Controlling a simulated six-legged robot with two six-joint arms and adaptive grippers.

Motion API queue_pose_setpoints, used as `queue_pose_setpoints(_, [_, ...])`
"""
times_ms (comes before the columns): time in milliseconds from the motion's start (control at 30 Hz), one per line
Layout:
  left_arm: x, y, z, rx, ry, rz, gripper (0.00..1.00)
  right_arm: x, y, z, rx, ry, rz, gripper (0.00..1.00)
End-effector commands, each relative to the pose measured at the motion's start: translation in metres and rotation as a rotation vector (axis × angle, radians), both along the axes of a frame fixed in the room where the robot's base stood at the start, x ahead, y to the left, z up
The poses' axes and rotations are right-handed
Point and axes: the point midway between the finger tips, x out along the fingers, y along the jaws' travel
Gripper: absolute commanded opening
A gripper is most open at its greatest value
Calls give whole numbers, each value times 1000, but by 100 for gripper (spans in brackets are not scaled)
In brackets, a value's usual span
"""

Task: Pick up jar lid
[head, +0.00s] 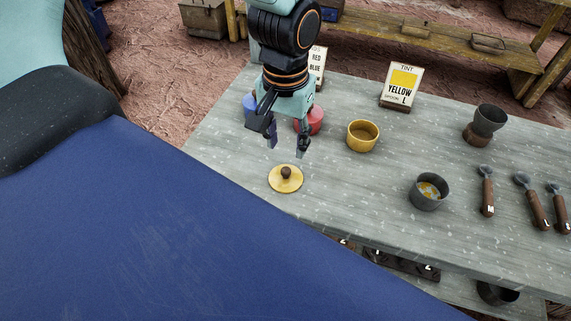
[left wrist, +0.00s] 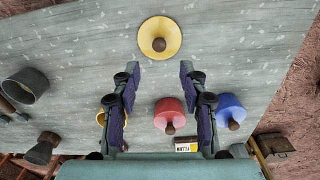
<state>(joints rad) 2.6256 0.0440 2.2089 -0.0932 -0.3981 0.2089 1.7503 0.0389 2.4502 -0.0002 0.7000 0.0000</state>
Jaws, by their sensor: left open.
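The yellow jar lid (head: 274,184) with a brown knob lies flat on the grey table, near its front edge. It also shows in the left wrist view (left wrist: 149,44), at the top centre, beyond the fingertips. My left gripper (head: 287,147) points down just behind the lid, apart from it. Its fingers (left wrist: 160,70) are spread with nothing between them. The open yellow jar (head: 363,142) stands to the right, behind the lid; a finger partly hides it in the left wrist view. My right gripper is not in view.
A red jar (head: 317,118) and a blue jar (head: 249,104) stand close behind my left gripper. A yellow tint sign (head: 401,87), a grey cup (head: 428,195), a dark cup on a brown base (head: 489,120) and scoops (head: 487,195) are right. Table around the lid is clear.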

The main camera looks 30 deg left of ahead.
Motion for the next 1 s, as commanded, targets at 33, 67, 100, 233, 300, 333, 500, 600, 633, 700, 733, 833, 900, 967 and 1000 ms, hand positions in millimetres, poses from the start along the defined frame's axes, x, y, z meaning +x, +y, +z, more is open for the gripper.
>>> queue_pose_setpoints(33, [-4,0,-1,2,14,5,43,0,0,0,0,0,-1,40])
queue_pose_setpoints(67, [-6,0,-2,2,21,9,43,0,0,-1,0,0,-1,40])
queue_pose_setpoints(100, [-7,0,-5,2,25,13,43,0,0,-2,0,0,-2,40])
queue_pose_setpoints(233, [-8,-1,-19,2,25,19,43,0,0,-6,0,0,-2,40])
queue_pose_setpoints(300, [-7,-2,-26,1,24,19,43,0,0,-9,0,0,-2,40])
queue_pose_setpoints(333, [-7,-2,-30,1,24,19,43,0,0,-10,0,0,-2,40])
queue_pose_setpoints(500, [-4,1,-54,1,24,17,43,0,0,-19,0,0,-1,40])
queue_pose_setpoints(600, [-3,3,-68,2,24,16,43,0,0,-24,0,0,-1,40])
queue_pose_setpoints(633, [-3,3,-71,1,23,16,43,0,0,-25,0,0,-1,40])
queue_pose_setpoints(700, [-2,3,-76,2,22,16,43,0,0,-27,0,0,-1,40])
queue_pose_setpoints(733, [-2,3,-78,1,22,16,43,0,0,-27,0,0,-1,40])
queue_pose_setpoints(833, [-1,4,-79,1,20,15,43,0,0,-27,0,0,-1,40])
queue_pose_setpoints(900, [-1,4,-79,1,20,15,43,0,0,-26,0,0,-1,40])
queue_pose_setpoints(967, [-1,5,-79,1,20,15,43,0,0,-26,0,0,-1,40])
queue_pose_setpoints(1000, [-1,5,-79,1,20,14,43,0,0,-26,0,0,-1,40])
